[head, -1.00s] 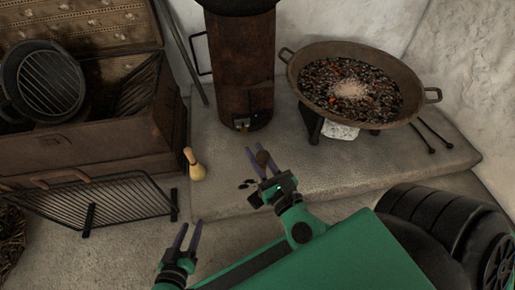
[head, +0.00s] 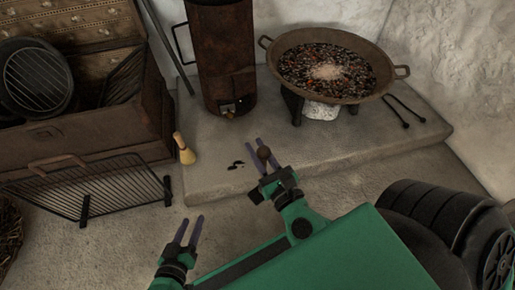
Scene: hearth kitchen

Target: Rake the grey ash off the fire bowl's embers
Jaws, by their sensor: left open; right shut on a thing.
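The fire bowl (head: 388,86) is a wide, rusty, two-handled pan on dark legs at the upper right. It holds dark coals with orange glints, the embers (head: 300,62). A pale grey-pink patch of ash (head: 328,72) lies on their middle. My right gripper (head: 257,148) is over the hearth slab, to the lower left of the bowl and apart from it. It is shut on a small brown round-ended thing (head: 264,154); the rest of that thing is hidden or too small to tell. My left gripper (head: 190,226) is open and empty, lower left, in front of the slab.
A rusty cylindrical stove (head: 227,70) stands left of the bowl. A yellow gourd-like thing (head: 187,152) is at the slab's left edge. A wire grate (head: 95,190) and an open chest (head: 110,135) fill the left. Two thin black rods (head: 410,108) lie right of the bowl.

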